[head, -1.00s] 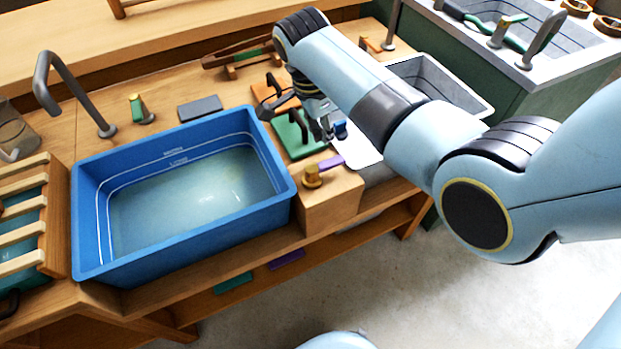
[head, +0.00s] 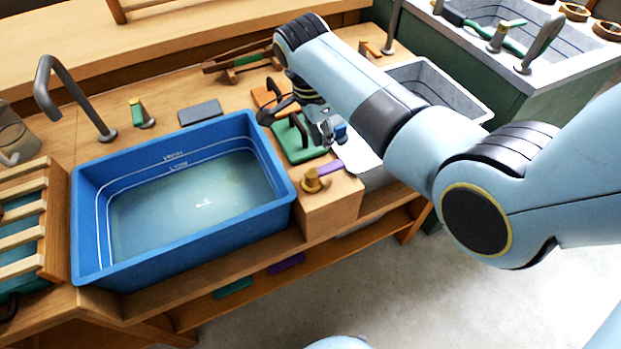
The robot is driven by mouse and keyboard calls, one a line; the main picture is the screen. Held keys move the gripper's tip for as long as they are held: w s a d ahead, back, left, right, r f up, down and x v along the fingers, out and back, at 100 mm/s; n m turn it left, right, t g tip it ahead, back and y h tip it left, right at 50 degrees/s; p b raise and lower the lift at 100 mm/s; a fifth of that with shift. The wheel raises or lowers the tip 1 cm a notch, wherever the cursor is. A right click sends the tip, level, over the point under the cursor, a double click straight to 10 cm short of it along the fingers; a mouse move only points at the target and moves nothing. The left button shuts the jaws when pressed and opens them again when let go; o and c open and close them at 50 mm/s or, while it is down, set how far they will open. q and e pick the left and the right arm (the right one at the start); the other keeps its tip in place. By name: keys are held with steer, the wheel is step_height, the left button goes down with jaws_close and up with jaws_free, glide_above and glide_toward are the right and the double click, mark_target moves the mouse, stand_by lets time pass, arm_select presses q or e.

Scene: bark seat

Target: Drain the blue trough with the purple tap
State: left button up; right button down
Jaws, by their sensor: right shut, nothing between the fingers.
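The blue trough (head: 88,215) sits in the wooden counter at left, with marked lines on its inner wall. Shallow greenish water (head: 160,215) covers its floor, and a small pale spot shows near the middle. The purple tap (head: 325,170) has a brass body and a purple lever pointing right; it stands on a wooden block at the trough's right front corner. My right gripper (head: 328,132) is shut and empty, above and behind the tap and apart from it, over the green board. My left gripper is out of view.
A grey spout (head: 75,95) and a green-handled tap (head: 141,113) stand behind the trough. A slatted rack (head: 25,225) is at left. A green board (head: 296,140), a grey basin (head: 440,90) and a second sink (head: 520,50) lie to the right.

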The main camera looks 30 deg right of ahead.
steer(key=shift+f, duration=0.1)
stand_by(0.3)
steer(key=shift+f+b, duration=0.85)
steer(key=shift+f, duration=0.75)
steer(key=shift+s+a+r+p, duration=0.15)
steer(key=shift+s+p, duration=0.55)
steer(key=shift+p, duration=0.15)
steer(key=shift+s+a+p, duration=0.2)
steer(key=shift+s+p, duration=0.7)
steer(key=shift+s, duration=0.2)
steer(key=shift+s+a+p, duration=0.2)
steer(key=shift+s+p, duration=0.65)
steer(key=shift+s, duration=0.2)
step_height(320, 180, up, 4)
steer(key=p, duration=0.4)
steer(key=shift+p, duration=0.3)
